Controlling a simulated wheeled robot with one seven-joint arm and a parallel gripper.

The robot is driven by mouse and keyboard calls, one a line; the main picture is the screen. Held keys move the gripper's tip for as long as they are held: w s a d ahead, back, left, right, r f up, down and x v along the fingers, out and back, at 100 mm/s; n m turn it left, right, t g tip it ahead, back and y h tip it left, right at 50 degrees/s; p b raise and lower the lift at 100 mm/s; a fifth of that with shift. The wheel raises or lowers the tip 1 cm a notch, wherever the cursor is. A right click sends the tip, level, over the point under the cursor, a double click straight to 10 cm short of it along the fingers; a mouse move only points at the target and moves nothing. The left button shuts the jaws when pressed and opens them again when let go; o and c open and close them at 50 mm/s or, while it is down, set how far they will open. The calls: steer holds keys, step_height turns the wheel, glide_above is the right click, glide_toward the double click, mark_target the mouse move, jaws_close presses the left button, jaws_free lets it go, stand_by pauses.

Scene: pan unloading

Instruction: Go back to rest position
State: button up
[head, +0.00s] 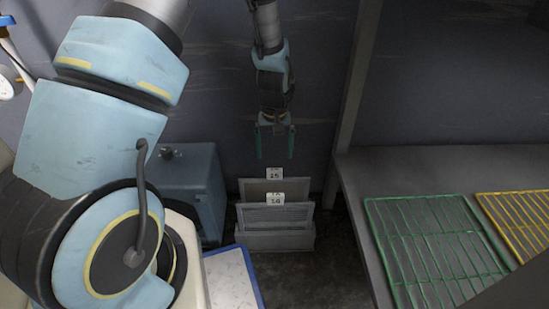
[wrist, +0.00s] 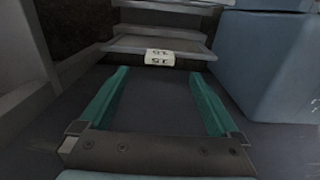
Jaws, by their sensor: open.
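My gripper (head: 275,143) hangs pointing down in the head view, above and behind a rack with upright pans. Its two teal fingers are spread apart with nothing between them, and they also show open and empty in the wrist view (wrist: 160,105). The rear pan (head: 262,188) carries a white tag reading 15, which also shows in the wrist view (wrist: 159,57). The front pan (head: 275,218) carries a tag that seems to read 14. Both pans stand in a grey holder (head: 275,241) on the floor, apart from my fingers.
A blue-grey box (head: 192,178) stands left of the holder. A white, blue-edged panel (head: 232,278) lies in front of it. On the right, a grey table (head: 440,170) bears a green wire rack (head: 425,245) and a yellow wire rack (head: 520,218). A wall is behind my gripper.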

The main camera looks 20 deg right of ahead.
steer(key=shift+r, duration=0.95)
steer(key=w+a+r+n, duration=0.1)
steer(key=a+r, duration=1)
steer(key=a, duration=0.3)
steer(key=s+a+r+n+t, duration=0.1)
steer(key=s+a+r, duration=0.25)
steer(key=a, duration=0.35)
steer(key=s+a+r+n+t, duration=0.1)
steer(key=s+a+r, duration=0.25)
steer(key=a, duration=0.35)
step_height(320, 180, up, 36)
steer(key=p, duration=3.6)
steer(key=shift+d+m, duration=0.3)
